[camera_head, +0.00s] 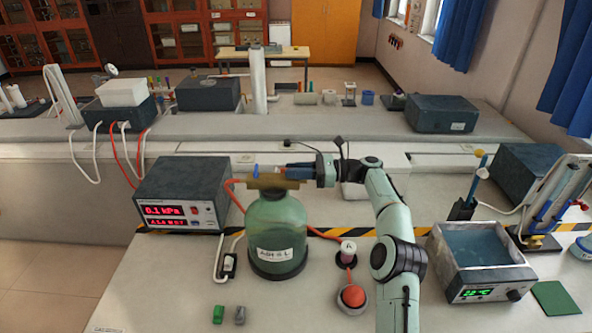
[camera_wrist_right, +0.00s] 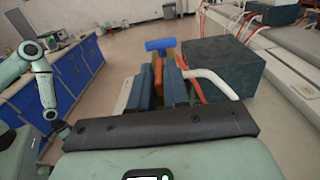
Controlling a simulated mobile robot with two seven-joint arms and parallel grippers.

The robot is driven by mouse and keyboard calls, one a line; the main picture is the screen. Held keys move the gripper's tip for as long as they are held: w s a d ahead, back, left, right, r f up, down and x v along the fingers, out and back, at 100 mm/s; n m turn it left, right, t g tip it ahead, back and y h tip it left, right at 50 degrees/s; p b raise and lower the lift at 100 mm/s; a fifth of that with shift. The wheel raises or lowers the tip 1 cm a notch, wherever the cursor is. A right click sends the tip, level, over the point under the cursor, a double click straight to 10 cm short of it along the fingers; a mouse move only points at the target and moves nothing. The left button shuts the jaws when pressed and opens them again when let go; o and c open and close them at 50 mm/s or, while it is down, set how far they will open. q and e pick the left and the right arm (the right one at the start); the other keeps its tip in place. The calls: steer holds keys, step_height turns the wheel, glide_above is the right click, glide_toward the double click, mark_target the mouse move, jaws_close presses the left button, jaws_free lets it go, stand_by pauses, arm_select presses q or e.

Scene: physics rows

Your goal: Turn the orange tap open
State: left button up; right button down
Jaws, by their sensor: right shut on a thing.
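A green glass bottle (camera_head: 276,232) with a white label stands on the bench. A brass-coloured bar (camera_head: 272,183) lies across its top, with a blue tap (camera_head: 255,172) at its left part. The blue tap's handle also shows in the right wrist view (camera_wrist_right: 160,45), beyond my fingers. My right gripper (camera_head: 298,171) reaches in from the right at the bottle's top. In the wrist view its fingers (camera_wrist_right: 159,84) are shut on the orange tap (camera_wrist_right: 158,68), which is mostly hidden between them. My left gripper does not show; part of my left arm shows in the wrist view.
A pressure box (camera_head: 181,193) reading 0.1 kPa stands left of the bottle, with a red hose to the bottle top. A red ball-shaped item (camera_head: 352,296) and a water bath (camera_head: 480,262) are to the right.

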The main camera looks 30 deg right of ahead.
steer(key=shift+r, duration=0.15)
steer(key=c, duration=1.2)
jaws_free()
